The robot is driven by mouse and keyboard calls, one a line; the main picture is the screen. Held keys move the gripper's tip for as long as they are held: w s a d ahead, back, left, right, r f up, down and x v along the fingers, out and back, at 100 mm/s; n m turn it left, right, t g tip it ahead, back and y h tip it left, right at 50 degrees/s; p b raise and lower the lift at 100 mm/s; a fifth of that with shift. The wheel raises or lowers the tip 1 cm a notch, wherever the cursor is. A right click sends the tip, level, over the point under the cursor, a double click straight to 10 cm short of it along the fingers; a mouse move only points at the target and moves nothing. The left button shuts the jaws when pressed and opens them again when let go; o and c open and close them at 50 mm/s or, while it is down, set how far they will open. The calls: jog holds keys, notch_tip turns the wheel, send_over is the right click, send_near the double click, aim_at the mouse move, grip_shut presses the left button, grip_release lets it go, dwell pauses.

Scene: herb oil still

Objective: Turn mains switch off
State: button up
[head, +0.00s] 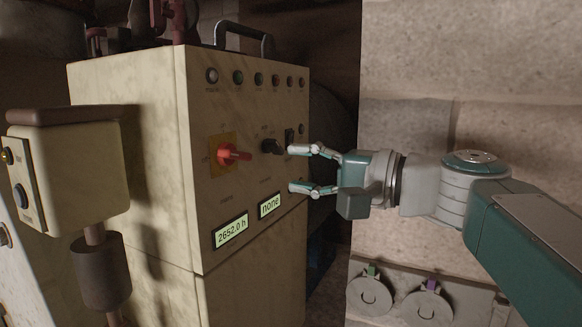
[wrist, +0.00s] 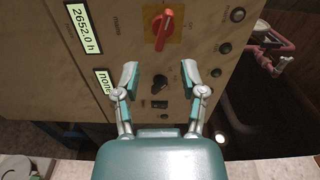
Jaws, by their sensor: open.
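A red rotary switch (head: 233,153) sits on a yellow plate on the front of a cream control cabinet (head: 135,170). Its handle lies roughly level along the panel. It also shows at the top of the wrist view (wrist: 163,25), beyond my fingertips.
A row of round buttons (head: 259,79) runs above the switch. Two displays (head: 231,231) below read "2652.0 h" and "none". A cream box on a post (head: 75,170) stands at left. A stone wall (head: 450,60) is behind my arm, with round dials (head: 428,300) low down.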

aim_at(242, 158)
jog(key=w+a+m, duration=0.1)
jog(key=a, duration=0.2)
jog(key=w+a+m, duration=0.1)
jog(key=w+a, duration=0.1)
jog(key=a, duration=0.1)
jog(key=w+a+m, duration=0.1)
jog(key=w+a, duration=0.1)
jog(key=a, duration=0.1)
jog(key=shift+w+a+r+m, duration=0.1)
jog(key=shift+w+r+m, duration=0.05)
jog(key=shift+m, duration=0.25)
jog(key=shift+c, duration=0.4)
grip_shut()
